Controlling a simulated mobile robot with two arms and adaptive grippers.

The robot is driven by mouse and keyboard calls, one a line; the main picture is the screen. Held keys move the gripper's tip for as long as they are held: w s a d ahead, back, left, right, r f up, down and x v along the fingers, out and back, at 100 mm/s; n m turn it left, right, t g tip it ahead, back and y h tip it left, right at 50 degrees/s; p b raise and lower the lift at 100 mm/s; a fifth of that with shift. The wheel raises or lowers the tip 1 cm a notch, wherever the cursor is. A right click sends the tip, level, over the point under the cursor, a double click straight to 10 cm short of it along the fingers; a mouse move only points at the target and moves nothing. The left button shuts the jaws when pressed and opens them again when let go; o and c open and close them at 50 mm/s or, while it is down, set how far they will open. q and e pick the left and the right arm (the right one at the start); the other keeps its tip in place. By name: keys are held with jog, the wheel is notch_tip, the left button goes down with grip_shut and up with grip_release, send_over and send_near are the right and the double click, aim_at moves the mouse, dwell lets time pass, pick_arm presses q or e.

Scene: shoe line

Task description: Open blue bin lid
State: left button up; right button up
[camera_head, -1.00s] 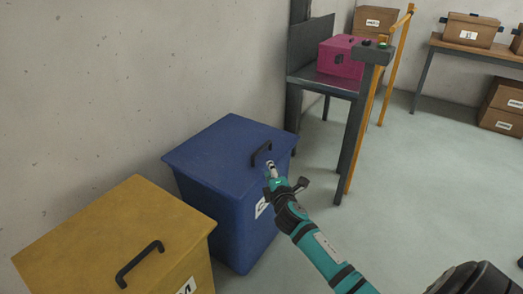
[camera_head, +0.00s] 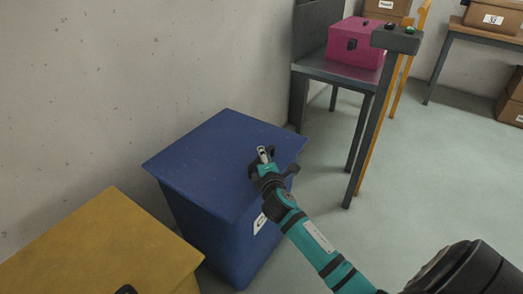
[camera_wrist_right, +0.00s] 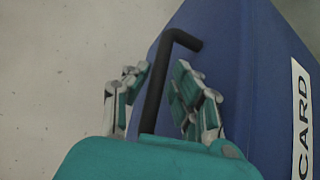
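The blue bin (camera_head: 215,225) stands against the wall with its flat blue lid (camera_head: 205,150) closed. My right gripper (camera_head: 263,154) is over the lid's front part, at the handle, and mostly hides it in the head view. In the right wrist view, the dark bar handle (camera_wrist_right: 157,85) lies between the two spread fingers of my right gripper (camera_wrist_right: 158,90). Gaps show on both sides of the handle, so the gripper is open around it. A white label reading "CARD" (camera_wrist_right: 301,120) is on the bin.
A yellow bin (camera_head: 100,245) stands close to the left of the blue bin. A grey metal table (camera_head: 335,70) with a pink box (camera_head: 354,44) is behind it to the right. Cardboard boxes are at the far right. The floor to the right is clear.

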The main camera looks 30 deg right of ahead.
jog(key=shift+w, duration=0.25)
jog(key=shift+s, duration=0.1)
grip_shut()
jog(key=shift+r, duration=0.15)
